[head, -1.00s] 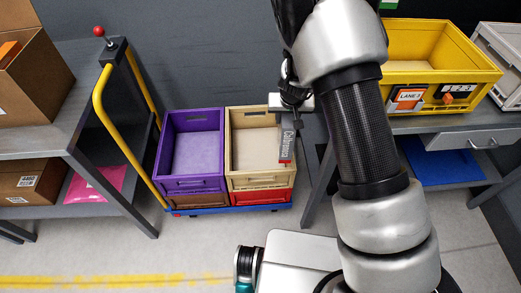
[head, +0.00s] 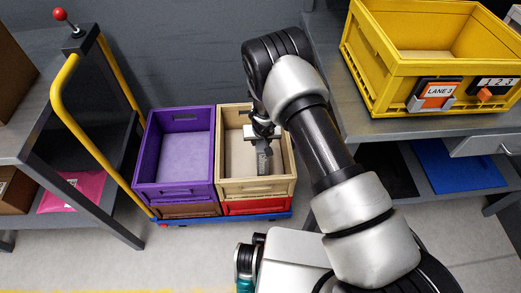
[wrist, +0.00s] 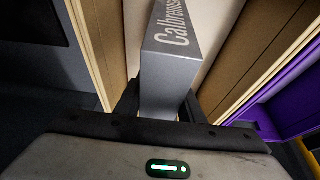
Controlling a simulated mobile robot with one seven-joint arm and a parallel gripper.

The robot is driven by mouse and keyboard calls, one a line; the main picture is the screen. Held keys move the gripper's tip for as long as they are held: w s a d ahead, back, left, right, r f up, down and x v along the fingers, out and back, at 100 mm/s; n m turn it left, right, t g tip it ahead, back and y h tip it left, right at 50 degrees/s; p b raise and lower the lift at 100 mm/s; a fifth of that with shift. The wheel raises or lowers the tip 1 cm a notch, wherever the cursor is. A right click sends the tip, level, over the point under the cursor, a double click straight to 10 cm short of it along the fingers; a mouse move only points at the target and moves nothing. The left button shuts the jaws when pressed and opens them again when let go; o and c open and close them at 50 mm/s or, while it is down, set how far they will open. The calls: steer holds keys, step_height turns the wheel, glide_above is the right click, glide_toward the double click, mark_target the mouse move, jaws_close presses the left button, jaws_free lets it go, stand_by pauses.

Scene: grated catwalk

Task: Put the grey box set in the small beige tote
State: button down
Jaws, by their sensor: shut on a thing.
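The small beige tote (head: 257,188) stands on top of a red tote on a low blue cart, beside a purple tote. My gripper (head: 262,143) is over the beige tote's opening, shut on the grey box set (head: 264,163). The box set hangs down inside the tote's opening. In the wrist view the grey box set (wrist: 172,62) sits between my fingers with light lettering on its side, and the tote's walls (wrist: 255,55) rise on both sides. Whether the box touches the tote's floor I cannot tell.
The purple tote (head: 176,192) stands empty at the left. A yellow cart handle (head: 66,110) rises beyond it. A yellow crate (head: 385,95) marked LANE 3 sits on the right-hand bench. A grey table (head: 40,125) is at the left.

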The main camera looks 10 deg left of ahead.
mark_target(262, 143)
steer(key=shift+f+b, duration=0.9)
steer(key=shift+f, duration=0.9)
steer(key=shift+f, duration=0.2)
steer(key=c, duration=1.2)
jaws_free()
steer(key=p+v, duration=0.2)
steer(key=v, duration=1)
steer(key=shift+r, duration=0.2)
